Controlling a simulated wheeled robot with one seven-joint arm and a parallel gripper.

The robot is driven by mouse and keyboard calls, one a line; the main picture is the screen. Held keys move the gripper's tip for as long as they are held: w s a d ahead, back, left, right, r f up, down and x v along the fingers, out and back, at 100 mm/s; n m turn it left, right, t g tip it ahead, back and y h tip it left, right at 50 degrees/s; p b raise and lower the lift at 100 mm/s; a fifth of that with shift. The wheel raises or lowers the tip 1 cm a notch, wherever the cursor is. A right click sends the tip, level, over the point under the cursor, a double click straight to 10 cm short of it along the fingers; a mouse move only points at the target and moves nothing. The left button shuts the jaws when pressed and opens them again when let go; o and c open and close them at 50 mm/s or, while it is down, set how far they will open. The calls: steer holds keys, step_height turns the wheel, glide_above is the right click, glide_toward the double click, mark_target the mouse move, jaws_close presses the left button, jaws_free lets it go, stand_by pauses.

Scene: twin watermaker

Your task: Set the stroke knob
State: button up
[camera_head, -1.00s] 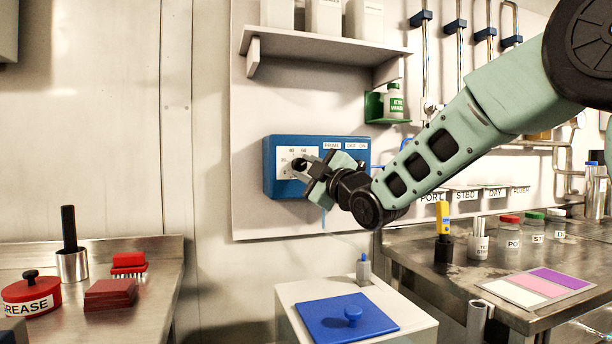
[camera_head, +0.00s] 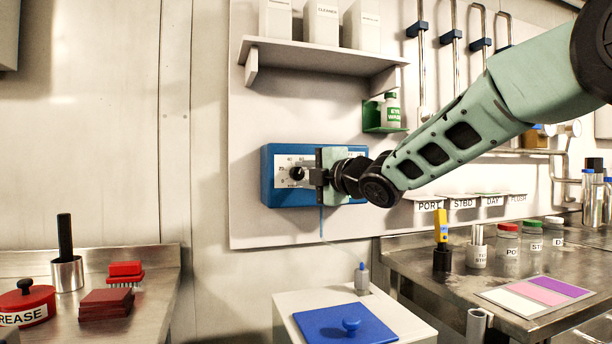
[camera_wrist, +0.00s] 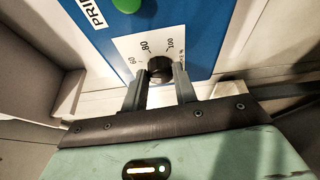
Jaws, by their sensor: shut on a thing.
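The stroke knob is a small black round knob (camera_wrist: 160,68) on a white dial plate (camera_wrist: 135,47) marked 60, 80 and 100 in the wrist view. It also shows in the head view (camera_head: 297,173), on the front of the blue pump box (camera_head: 268,187) on the wall panel. My gripper (camera_wrist: 160,88) reaches the knob from the right in the head view, with its two fingers on either side of the knob, shut on it. The fingers hide part of the dial, and the knob's pointer is too small to read.
A green button (camera_wrist: 127,4) sits on the box near the dial. Below stands a white tank with a blue lid (camera_head: 345,325).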

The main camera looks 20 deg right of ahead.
stand_by(0.4)
steer(key=o, duration=1)
steer(key=v, duration=1.7)
steer(key=shift+s+r+p, duration=0.1)
steer(key=shift+s+p, duration=0.15)
steer(key=shift+p, duration=0.15)
